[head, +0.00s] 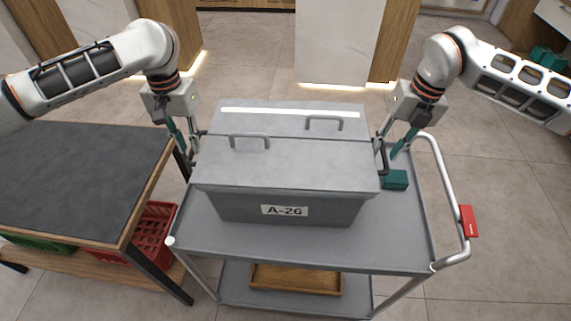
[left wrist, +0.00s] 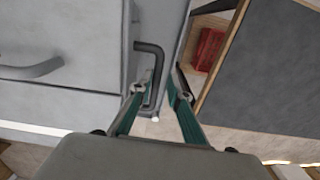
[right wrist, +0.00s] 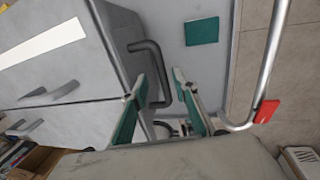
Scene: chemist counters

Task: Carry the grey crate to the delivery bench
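The grey crate (head: 230,205), closed by a two-part lid and labelled A-26, sits level on the grey trolley's top. It has a bar handle on each side: the left one shows in the left wrist view (left wrist: 155,62), the right one in the right wrist view (right wrist: 152,58). My left gripper (head: 185,150) is open at the left handle, its fingers apart with the bar seen between them. My right gripper (head: 391,152) is open likewise at the right handle. Whether any finger touches a bar is unclear. No bench is marked as the delivery bench.
The trolley (head: 405,245) has a push rail with a red part (head: 468,221). A teal block (head: 395,180) lies right of the crate. A dark-topped bench (head: 75,170) stands close at left, with a red crate (head: 155,232) below. Floor is clear at right.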

